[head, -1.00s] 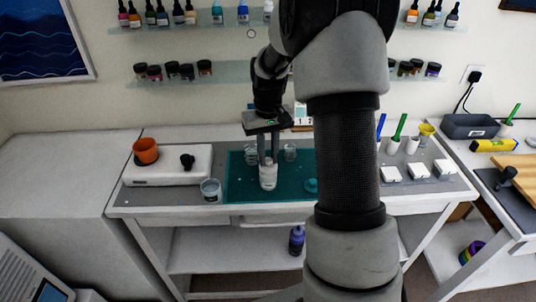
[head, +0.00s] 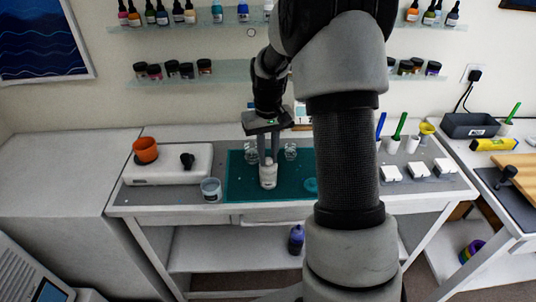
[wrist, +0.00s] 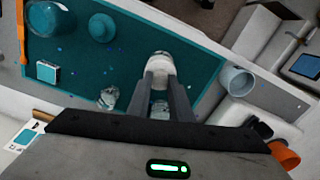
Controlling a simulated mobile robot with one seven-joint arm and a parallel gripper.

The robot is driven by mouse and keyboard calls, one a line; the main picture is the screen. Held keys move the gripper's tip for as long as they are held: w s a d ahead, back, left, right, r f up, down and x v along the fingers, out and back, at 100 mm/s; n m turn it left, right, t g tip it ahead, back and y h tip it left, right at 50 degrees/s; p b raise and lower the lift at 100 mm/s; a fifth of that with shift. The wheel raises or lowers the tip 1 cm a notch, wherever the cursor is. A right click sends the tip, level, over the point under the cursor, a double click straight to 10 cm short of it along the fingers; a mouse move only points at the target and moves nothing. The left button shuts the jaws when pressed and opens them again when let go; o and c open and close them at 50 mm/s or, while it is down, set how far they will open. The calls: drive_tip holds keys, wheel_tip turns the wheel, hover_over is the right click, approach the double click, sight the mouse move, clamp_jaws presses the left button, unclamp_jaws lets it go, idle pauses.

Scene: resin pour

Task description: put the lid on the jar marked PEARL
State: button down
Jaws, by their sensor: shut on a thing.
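My gripper (wrist: 166,80) points down over the teal mat (head: 238,190). Its fingers are shut on a white lid (wrist: 158,76) at the top of a small pale jar (head: 268,183). The jar stands upright near the front of the mat, and it also shows just beyond the fingertips in the wrist view (wrist: 158,57). The lid appears to be on or right at the jar's mouth; I cannot tell whether it is fully seated. The jar's label is too small to read, so I cannot confirm PEARL.
Clear cups (head: 290,152) stand behind the jar on the mat. A teal round piece (wrist: 102,27) lies on the mat to one side. A cup (head: 211,190) stands left of the mat, near a white device (head: 165,176) with an orange cup (head: 146,150). White blocks (head: 391,173) lie to the right.

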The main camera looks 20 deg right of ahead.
idle(0.3)
drive_tip(key=c, duration=1.5)
unclamp_jaws()
drive_tip(key=shift+o, duration=0.3)
drive_tip(key=o, duration=0.4)
drive_tip(key=shift+r+p, duration=2.5)
drive_tip(key=shift+r, duration=1)
drive_tip(key=shift+c, duration=0.2)
